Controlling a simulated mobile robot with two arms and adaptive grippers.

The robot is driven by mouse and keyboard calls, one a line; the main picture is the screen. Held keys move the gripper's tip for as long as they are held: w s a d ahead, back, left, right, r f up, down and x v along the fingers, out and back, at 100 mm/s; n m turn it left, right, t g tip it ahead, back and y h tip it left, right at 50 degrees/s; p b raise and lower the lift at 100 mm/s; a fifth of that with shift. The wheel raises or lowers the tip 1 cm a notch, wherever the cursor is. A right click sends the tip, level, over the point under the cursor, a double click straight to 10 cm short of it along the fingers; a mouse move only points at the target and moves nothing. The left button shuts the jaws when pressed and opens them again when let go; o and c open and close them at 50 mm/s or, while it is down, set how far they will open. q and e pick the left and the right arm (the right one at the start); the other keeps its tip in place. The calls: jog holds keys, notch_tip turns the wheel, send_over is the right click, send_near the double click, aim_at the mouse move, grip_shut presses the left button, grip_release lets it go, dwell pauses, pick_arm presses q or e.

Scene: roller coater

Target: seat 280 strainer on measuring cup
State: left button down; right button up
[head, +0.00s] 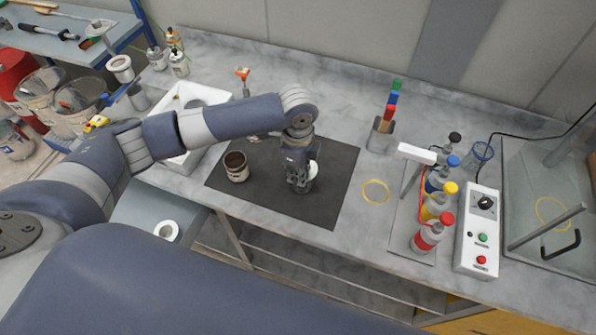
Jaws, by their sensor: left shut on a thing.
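My left gripper (299,182) points down over the dark mat (335,185), shut on a small item. A white part (313,170) of that item shows at the right of the fingers. The fingers hide most of it, so I cannot tell whether it is the 280 strainer or the measuring cup, or whether it touches anything below. A can with dark brown contents (236,167) stands on the mat, left of the gripper and apart from it. My right gripper is not in view.
Bottles with coloured caps (428,235) and a control box (481,230) stand at the right. A yellow ring (376,191) lies right of the mat. A block with coloured handles (381,134) stands behind. A white tray (188,100) is at the left. The mat's front is clear.

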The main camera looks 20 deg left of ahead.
pick_arm(q)
jog(key=shift+s+a+f, duration=0.15)
jog(key=shift+s+f, duration=0.1)
jog(key=shift+f, duration=0.15)
jog(key=c, duration=1.6)
grip_release()
jog(key=shift+w, duration=0.15)
